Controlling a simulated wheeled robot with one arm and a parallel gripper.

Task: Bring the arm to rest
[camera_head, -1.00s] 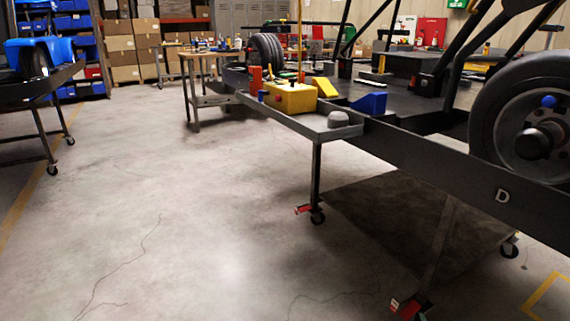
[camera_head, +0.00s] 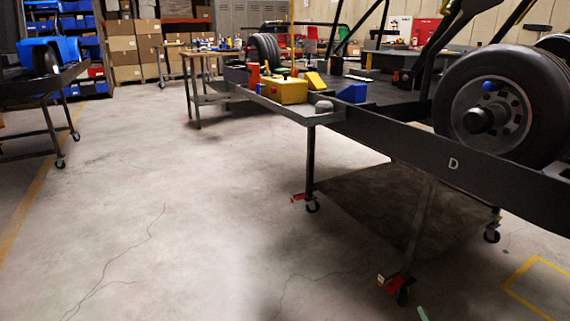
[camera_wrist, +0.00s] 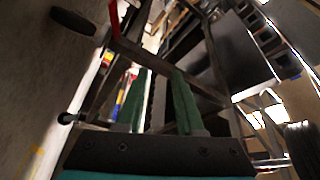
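My gripper (camera_wrist: 158,72) shows in the wrist view as two green fingers on a dark mount. The fingers stand apart with a gap between them, and I see nothing gripped. Beyond them, tilted and blurred, are dark frame bars of a stand and a dark round caster. In the head view a small green sliver (camera_head: 422,313) shows at the bottom edge; I cannot tell whether it is a fingertip. The arm itself is not otherwise seen there.
The kart stand (camera_head: 400,148) marked D, with a wheel (camera_head: 540,95) and a yellow box (camera_head: 288,91), fills the right side. Its casters reach the floor. Another stand (camera_head: 40,92) is at left. A wooden table (camera_head: 190,62) stands farther back. The middle floor is open.

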